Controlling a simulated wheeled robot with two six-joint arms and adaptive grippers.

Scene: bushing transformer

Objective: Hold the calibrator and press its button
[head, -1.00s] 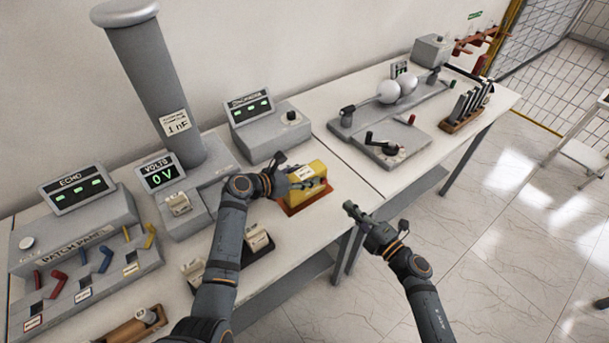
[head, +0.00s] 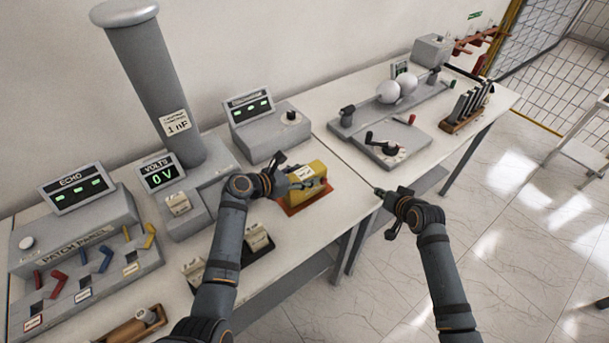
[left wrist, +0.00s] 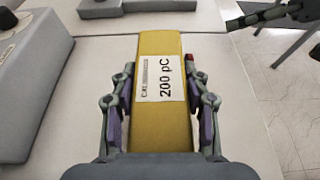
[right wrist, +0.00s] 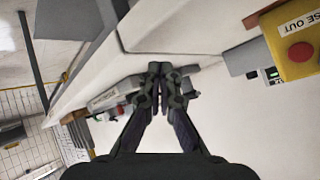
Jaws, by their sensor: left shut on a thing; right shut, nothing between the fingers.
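The calibrator is a yellow block (head: 312,180) on a red-brown base on the table in the head view. In the left wrist view the yellow calibrator (left wrist: 159,115) carries a "200 pC" label, and a small red part (left wrist: 190,62) shows at its right edge. My left gripper (head: 296,182) is shut on the calibrator, with fingers (left wrist: 160,100) on both sides. The red button (right wrist: 300,51) shows on the yellow face at the right of the right wrist view. My right gripper (head: 379,190) is shut and empty, apart from the calibrator, to its right; its fingertips (right wrist: 160,68) meet.
A grey unit with a display (head: 265,125) stands behind the calibrator. A dark tray with pale blocks (head: 257,238) is in front of it. A sphere-gap device (head: 385,135) stands on the right table. Open floor lies to the right.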

